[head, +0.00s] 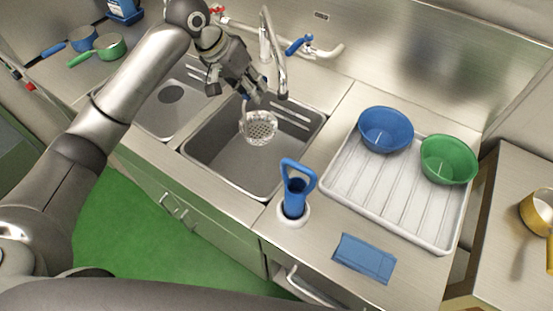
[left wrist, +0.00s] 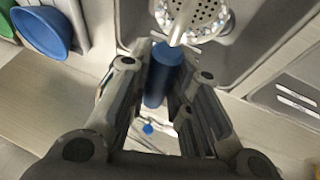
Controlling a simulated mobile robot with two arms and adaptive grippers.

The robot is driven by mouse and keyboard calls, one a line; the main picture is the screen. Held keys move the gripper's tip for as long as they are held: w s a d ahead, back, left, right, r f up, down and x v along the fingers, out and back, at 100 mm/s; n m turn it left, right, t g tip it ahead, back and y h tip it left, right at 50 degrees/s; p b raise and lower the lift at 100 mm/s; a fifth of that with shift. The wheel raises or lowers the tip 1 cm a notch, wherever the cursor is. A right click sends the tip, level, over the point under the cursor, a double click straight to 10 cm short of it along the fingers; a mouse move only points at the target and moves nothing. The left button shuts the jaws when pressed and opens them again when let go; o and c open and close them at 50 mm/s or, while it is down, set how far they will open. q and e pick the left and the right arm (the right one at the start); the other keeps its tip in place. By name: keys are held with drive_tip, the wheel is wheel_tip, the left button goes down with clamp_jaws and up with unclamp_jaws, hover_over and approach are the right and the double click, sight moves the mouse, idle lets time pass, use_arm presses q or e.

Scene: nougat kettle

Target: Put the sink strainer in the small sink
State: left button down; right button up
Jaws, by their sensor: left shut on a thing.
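The sink strainer (head: 258,126) is a round, perforated metal basket with a blue handle (left wrist: 163,75). My left gripper (head: 252,96) is shut on that handle. The basket hangs below the fingertips, over the middle basin (head: 240,165), and appears above its floor. In the left wrist view the handle sits between the fingers, with the basket (left wrist: 200,17) beyond it at the top. Another basin (head: 150,122) lies to the left, partly hidden by my left arm; a dark disc (head: 171,94) shows in it. My right gripper is not in view.
A faucet (head: 272,50) rises behind the middle basin, close to my left gripper. At right, a white drying tray (head: 385,205) holds a blue bowl (head: 386,131) and a green bowl (head: 449,160). A blue-handled tool (head: 294,192) stands in front, near a blue cloth (head: 364,258).

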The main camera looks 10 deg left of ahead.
use_arm(q)
drive_tip(key=shift+s+f, duration=0.15)
drive_tip(key=shift+f, duration=0.55)
drive_tip(key=p, duration=0.2)
approach(271, 130)
wheel_tip(271, 130, down, 6)
drive_tip(key=shift+s, duration=0.1)
drive_tip(key=w+d+p, duration=0.2)
drive_tip(key=d, duration=0.1)
drive_tip(key=shift+w+d+f, duration=0.15)
drive_tip(key=shift+f, duration=0.5)
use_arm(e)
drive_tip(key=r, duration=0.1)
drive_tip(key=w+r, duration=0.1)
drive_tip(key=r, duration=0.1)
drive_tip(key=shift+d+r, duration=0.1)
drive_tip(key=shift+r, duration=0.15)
use_arm(q)
drive_tip(key=shift+f, duration=0.15)
drive_tip(key=c, duration=1.4)
unclamp_jaws()
drive_tip(key=shift+o, duration=0.4)
